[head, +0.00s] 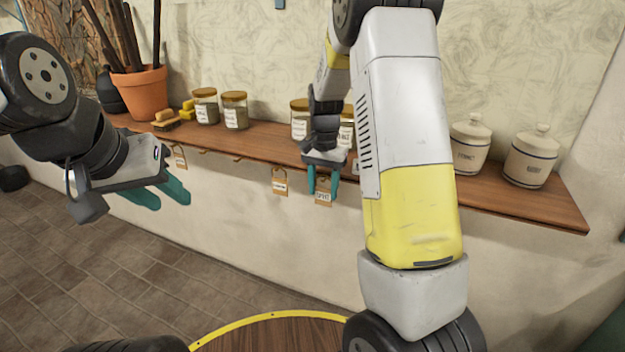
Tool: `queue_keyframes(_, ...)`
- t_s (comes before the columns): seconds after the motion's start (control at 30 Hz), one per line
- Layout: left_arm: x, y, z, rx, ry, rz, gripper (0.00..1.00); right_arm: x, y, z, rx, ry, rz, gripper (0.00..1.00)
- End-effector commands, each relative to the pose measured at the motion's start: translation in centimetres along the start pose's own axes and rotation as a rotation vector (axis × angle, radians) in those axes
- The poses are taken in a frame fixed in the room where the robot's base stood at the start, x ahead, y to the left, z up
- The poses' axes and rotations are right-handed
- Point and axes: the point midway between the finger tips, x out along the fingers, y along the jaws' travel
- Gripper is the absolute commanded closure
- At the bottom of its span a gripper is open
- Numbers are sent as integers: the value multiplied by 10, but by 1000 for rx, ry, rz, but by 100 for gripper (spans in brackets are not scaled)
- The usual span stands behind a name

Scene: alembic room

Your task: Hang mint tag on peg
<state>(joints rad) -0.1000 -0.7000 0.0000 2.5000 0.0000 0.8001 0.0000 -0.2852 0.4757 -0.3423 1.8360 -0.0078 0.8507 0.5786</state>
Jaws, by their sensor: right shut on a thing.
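My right gripper (322,192) is shut on a small tan tag (324,199) with a white label, just in front of the shelf's front edge. The label is too small to read surely; it looks like the mint tag. The tag hangs upright between the teal fingertips. Any peg behind it is hidden by the gripper, so I cannot tell whether the tag touches one. Bare pegs (238,158) show along the shelf edge to the left. My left gripper (160,193) is at the left, in front of the wall, with its teal fingers apart and nothing between them.
Other tags hang below the shelf edge, one left of the held tag (279,183) and one further left (179,157). The wooden shelf (500,203) carries labelled jars (235,110), white canisters (531,157) and a plant pot (141,92). A round table (270,335) stands below.

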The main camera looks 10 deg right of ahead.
Motion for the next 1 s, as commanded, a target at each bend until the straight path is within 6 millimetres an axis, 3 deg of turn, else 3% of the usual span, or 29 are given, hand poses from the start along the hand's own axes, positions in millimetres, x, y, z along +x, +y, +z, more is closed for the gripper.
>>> queue_keyframes(1.0, 0, 0, 0, 0, 0, 0, 64, 8, 0, -10, 0, 0, 0, 91)
